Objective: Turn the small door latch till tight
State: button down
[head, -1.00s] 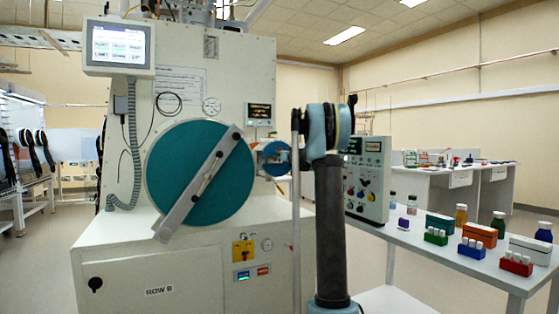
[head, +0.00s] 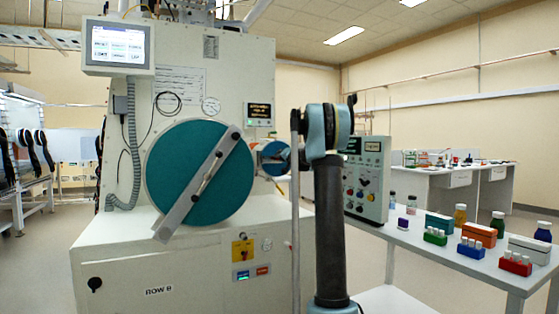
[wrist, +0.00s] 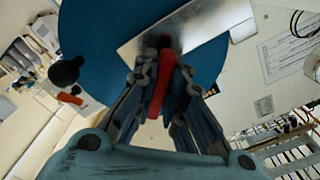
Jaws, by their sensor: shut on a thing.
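The small round teal door (head: 268,148) is on the side of the white cabinet in the head view, partly behind my arm. In the wrist view the teal door (wrist: 95,30) fills the upper part, with a flat metal bar (wrist: 195,30) across it. A red latch handle (wrist: 162,90) lies between the fingers of my gripper (wrist: 165,65), which is shut on it. The fingers hide part of the latch and its pivot end is in dark shadow.
A large teal door (head: 190,150) with a diagonal bar is on the cabinet front (head: 230,80). A control box (head: 367,180) and a table (head: 470,265) with bottles and coloured racks stand at the right. In the wrist view a black knob (wrist: 65,72) sits at the door's left edge.

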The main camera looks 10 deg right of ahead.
jog(key=shift+d, duration=0.15)
jog(key=c, duration=1.6)
grip_release()
jog(key=shift+c, duration=0.2)
jog(key=v, duration=1.2)
